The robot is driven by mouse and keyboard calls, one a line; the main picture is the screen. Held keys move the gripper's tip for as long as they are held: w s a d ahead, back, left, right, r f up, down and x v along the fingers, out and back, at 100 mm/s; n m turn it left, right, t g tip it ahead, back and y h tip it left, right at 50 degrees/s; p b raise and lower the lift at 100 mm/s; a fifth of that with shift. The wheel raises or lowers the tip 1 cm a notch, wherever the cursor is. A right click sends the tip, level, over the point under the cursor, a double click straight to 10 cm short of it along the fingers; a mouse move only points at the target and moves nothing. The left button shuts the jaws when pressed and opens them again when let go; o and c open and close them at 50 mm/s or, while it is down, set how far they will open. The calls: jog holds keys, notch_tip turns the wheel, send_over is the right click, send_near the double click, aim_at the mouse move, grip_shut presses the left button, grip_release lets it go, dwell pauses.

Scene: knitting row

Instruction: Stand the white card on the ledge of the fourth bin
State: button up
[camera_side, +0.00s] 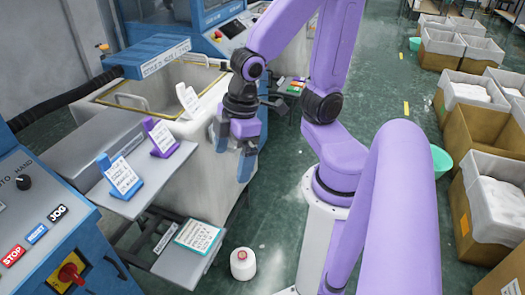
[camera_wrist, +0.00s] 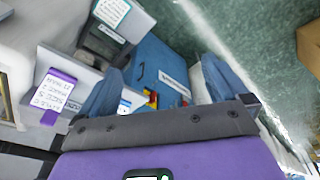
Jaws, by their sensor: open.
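A white card on a white stand (camera_side: 188,98) stands tilted at the rim of the large grey bin in the side view. A purple stand with a card (camera_side: 163,139) and a blue stand with a card (camera_side: 121,175) are on grey ledges nearer the camera. A teal-edged card (camera_side: 198,236) lies on a lower grey shelf. My gripper (camera_side: 234,157) is open and empty, pointing down to the right of the white card and apart from it. The wrist view shows both fingers (camera_wrist: 162,70), the purple stand (camera_wrist: 57,93) and the teal-edged card (camera_wrist: 110,12). I cannot tell which ledge is the fourth bin's.
A control panel (camera_side: 45,215) is at the left. A white spool (camera_side: 243,264) stands on the green floor. Small coloured blocks (camera_side: 294,86) sit behind my gripper. Brown boxes with white liners (camera_side: 480,140) line the right.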

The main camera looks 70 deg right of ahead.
jog(key=s+d+r+n+g+h, duration=0.1)
jog(key=s+n, duration=0.1)
jog(key=s, duration=0.4)
jog(key=shift+s+d+r+g, duration=0.2)
jog(key=shift+r+g, duration=0.1)
jog(key=shift+r, duration=0.1)
dwell(0.8)
